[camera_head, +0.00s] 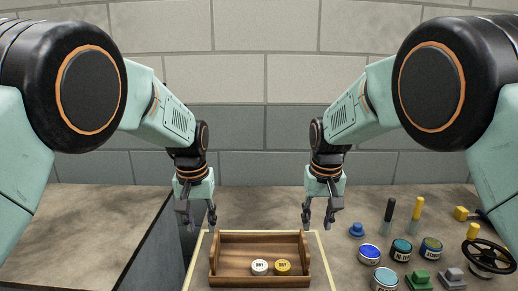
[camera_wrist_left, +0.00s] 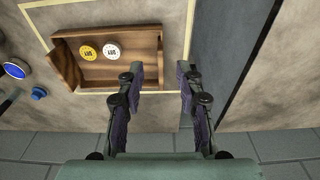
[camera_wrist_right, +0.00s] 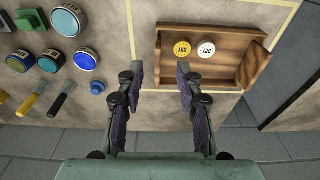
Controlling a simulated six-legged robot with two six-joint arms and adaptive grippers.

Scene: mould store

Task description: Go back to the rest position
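My left gripper (camera_head: 195,215) hangs pointing down, above and left of the wooden tray. Its fingers stand apart with nothing between them in the left wrist view (camera_wrist_left: 160,75). My right gripper (camera_head: 319,217) hangs pointing down at the tray's right side, level with the left one. Its fingers are apart and empty in the right wrist view (camera_wrist_right: 160,75). The wooden tray (camera_head: 260,240) stands on the table inside a pale yellow outline. A white labelled disc (camera_head: 260,267) and a yellow labelled disc (camera_head: 282,267) lie side by side in it.
Right of the tray are a blue-topped tin (camera_head: 369,254), other round tins, a blue knob (camera_head: 356,230), green and grey blocks, a black handwheel (camera_head: 488,256) and upright handles. A dark gap (camera_head: 150,243) separates the left table. A block wall stands behind.

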